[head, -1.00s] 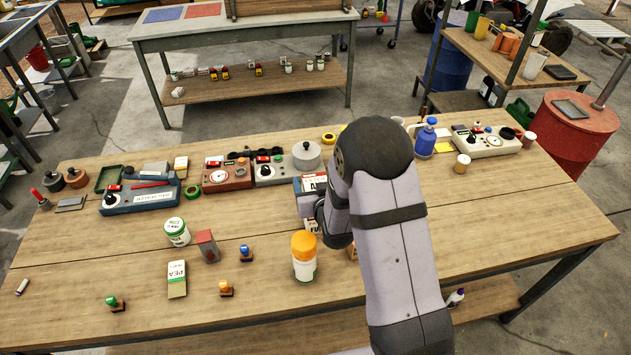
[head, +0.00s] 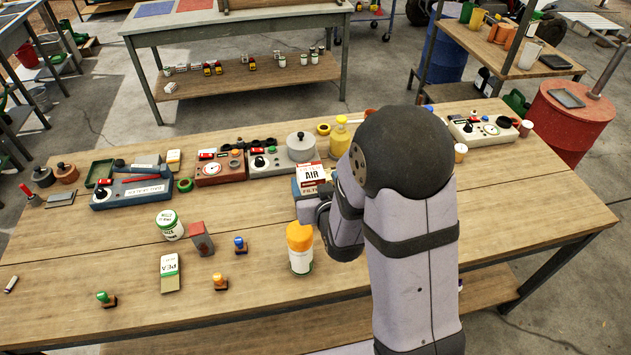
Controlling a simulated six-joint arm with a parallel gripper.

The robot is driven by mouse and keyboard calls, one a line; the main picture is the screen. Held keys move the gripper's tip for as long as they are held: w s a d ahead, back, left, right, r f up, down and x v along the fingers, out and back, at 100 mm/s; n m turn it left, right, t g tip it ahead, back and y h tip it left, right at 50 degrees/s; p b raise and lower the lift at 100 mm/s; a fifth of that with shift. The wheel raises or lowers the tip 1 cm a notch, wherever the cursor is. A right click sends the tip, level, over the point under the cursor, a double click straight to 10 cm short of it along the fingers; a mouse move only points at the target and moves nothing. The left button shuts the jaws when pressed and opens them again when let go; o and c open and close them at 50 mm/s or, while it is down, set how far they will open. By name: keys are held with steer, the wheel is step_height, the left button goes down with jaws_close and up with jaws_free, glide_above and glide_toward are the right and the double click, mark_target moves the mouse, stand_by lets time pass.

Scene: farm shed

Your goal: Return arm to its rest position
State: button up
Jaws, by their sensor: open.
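My arm rises at the right of centre in the head view and bends at a dark, rounded elbow. My gripper (head: 310,208) shows only in part, as a grey block beside the wrist. It is open, and its fingertips are mostly hidden. It appears just in front of a box labelled AIR FILTER (head: 313,175); I cannot tell whether they touch. A white bottle with an orange cap (head: 300,260) stands upright close in front of the gripper.
The wooden workbench (head: 90,240) carries a blue control box (head: 130,195), a white-and-green can (head: 170,225), a PEA packet (head: 170,272) and several stamps. A yellow bottle (head: 340,138) stands left of my elbow. A red drum (head: 570,125) stands beyond the right end.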

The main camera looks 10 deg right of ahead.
stand_by(0.3)
steer(key=s+a+n+g+p, duration=0.1)
steer(key=s+a+n+g, duration=0.1)
steer(key=s, duration=0.1)
steer(key=s+a+n+g+y+p, duration=0.1)
steer(key=s+a+n+g+p, duration=0.1)
steer(key=s, duration=0.1)
steer(key=s+a+r+n+g+p, duration=0.1)
steer(key=s+a+g, duration=0.1)
steer(key=s, duration=0.1)
steer(key=shift+a+n+y, duration=0.3)
steer(key=shift+n+y, duration=0.1)
steer(key=s+d+f+m+g+h+b, duration=0.1)
steer(key=s+d+f+m+g+b, duration=0.1)
steer(key=s, duration=0.6)
steer(key=s+d+f+m+g+b, duration=0.2)
steer(key=s+d+g, duration=0.3)
steer(key=s, duration=0.3)
steer(key=shift+s+d+m+g+h, duration=0.3)
steer(key=shift+d+m+h, duration=0.1)
steer(key=shift+d+m, duration=0.5)
steer(key=shift+a, duration=0.1)
stand_by(3.8)
